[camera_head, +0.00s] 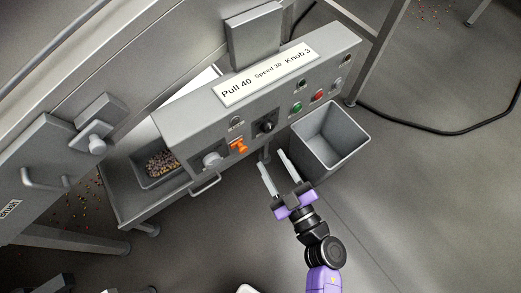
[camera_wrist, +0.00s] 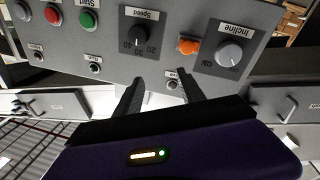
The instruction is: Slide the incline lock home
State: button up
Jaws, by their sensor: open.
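The incline lock is the small orange piece (camera_head: 238,146) on the sloping front of the grey control panel (camera_head: 180,128). The incline lock also shows in the wrist view (camera_wrist: 188,46), beside the grey incline knob (camera_wrist: 230,55). That knob also shows in the head view (camera_head: 212,159), left of the lock. My gripper (camera_head: 274,160) is open and empty, in front of the panel and to the right of the lock. In the wrist view, where the panel lettering is upside down, both fingers (camera_wrist: 162,77) point at the panel below the lock, apart from it.
The black speed knob (camera_head: 265,127) sits right of the lock, with green (camera_head: 297,107) and red (camera_head: 319,96) buttons beyond. A handle (camera_head: 205,186) juts out below the panel. A grey bin (camera_head: 361,142) stands right of my gripper. A sign (camera_head: 267,74) reads "Pull 40 Speed 30 Knob 3".

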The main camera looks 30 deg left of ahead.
aim_at(244, 152)
notch_tip(244, 152, down, 4)
jog(key=s+a+g, duration=0.1)
jog(key=s+g, duration=0.2)
jog(key=shift+r+b+x, duration=0.2)
jog(key=shift+b+x, duration=0.55)
jog(key=shift+x, duration=3.2)
grip_shut()
